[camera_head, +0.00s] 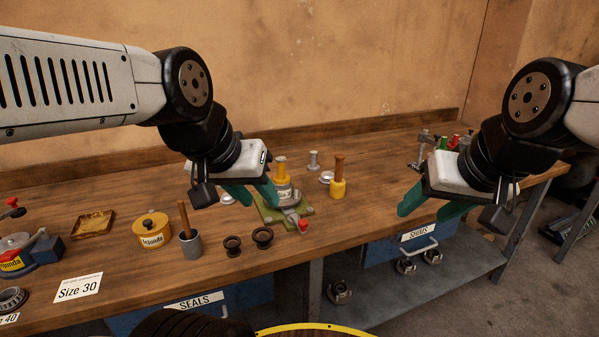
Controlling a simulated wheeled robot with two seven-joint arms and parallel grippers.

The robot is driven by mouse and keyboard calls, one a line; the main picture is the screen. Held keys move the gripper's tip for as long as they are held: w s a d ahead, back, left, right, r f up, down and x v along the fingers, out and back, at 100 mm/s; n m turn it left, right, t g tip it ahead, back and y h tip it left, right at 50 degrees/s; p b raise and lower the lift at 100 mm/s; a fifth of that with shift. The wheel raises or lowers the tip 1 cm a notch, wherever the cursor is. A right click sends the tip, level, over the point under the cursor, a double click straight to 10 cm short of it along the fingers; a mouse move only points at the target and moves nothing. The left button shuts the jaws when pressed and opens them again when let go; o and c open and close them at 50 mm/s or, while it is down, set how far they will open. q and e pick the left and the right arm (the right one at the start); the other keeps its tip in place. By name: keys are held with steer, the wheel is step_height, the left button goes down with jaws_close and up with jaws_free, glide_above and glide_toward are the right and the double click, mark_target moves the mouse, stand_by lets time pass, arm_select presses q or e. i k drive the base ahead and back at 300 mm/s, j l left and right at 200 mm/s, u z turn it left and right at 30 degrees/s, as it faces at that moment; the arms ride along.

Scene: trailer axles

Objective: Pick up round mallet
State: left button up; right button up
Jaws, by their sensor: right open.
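A mallet-like tool with a round yellow head and a brown wooden handle (338,180) stands head down, handle up, on the wooden bench (340,222), right of the green fixture. I take it for the round mallet. My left gripper (263,203) is left of it, over the left part of the green fixture, with its green fingers apart and nothing seen between them. My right gripper (423,215) is right of the mallet, over the bench's front edge. Its green fingers are apart and empty. Neither gripper touches the mallet.
A green fixture (270,212) holds a yellow-topped part. A grey cup (190,243) with a wooden stick, dark rings (262,237) and a yellow tin (152,231) stand to the left. A small grey part (314,160) stands behind the mallet. Bench front right of the mallet is clear.

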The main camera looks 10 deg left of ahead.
mark_target(338, 185)
steer(key=i+l+u, duration=0.15)
steer(key=i, duration=0.25)
steer(key=i+l+u, duration=0.1)
steer(key=i+l, duration=0.25)
